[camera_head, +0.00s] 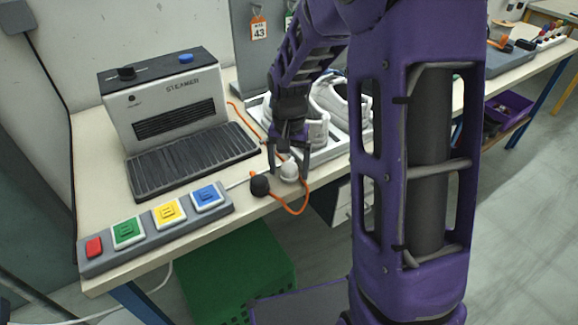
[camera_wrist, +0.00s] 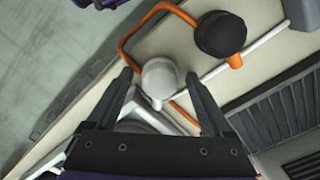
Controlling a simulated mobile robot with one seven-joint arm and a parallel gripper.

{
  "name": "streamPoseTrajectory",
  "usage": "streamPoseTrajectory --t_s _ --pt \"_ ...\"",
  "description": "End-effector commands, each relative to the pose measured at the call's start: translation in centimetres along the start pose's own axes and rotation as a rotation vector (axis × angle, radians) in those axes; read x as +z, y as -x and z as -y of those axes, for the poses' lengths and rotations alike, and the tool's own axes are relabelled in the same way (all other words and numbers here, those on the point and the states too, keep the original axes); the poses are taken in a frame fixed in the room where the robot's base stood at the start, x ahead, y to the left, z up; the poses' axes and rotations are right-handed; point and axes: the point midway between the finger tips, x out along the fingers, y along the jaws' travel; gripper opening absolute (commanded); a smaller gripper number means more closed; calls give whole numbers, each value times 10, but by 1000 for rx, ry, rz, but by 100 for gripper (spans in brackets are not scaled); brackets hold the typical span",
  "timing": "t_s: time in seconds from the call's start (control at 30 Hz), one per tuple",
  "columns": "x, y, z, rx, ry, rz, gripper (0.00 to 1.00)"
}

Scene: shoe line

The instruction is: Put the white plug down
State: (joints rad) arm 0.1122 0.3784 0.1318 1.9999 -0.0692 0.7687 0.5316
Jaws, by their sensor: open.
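The white plug (camera_head: 290,171) is a round white knob near the front edge of the table, just right of a black round plug (camera_head: 260,185). In the wrist view the white plug (camera_wrist: 159,78) lies between the tips of my gripper's two fingers, with the black plug (camera_wrist: 220,34) beyond it at upper right. My gripper (camera_head: 289,165) is open, its fingers pointing down on either side of the white plug. I cannot tell whether the white plug rests on the tabletop. An orange cord (camera_head: 301,207) loops over the table edge near it.
A steamer (camera_head: 165,105) with a black ribbed plate stands left on the table (camera_head: 110,262). A button panel (camera_head: 160,226) lies along the front edge. White shoes (camera_head: 330,105) sit in a tray behind my gripper. A green crate (camera_head: 235,280) is below.

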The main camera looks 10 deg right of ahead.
Motion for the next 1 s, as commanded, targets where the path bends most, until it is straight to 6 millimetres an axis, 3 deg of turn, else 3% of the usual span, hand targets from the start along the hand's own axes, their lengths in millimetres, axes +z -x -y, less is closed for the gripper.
streamPoseTrajectory --t_s 0.17,0.5,0.7,1.0 --pt "-1 10 0 -1 0 -3 85" --pt "-1 80 0 -2 -1 -4 85" --pt "-1 112 0 -1 0 -3 85" --pt "0 124 0 0 0 0 85"
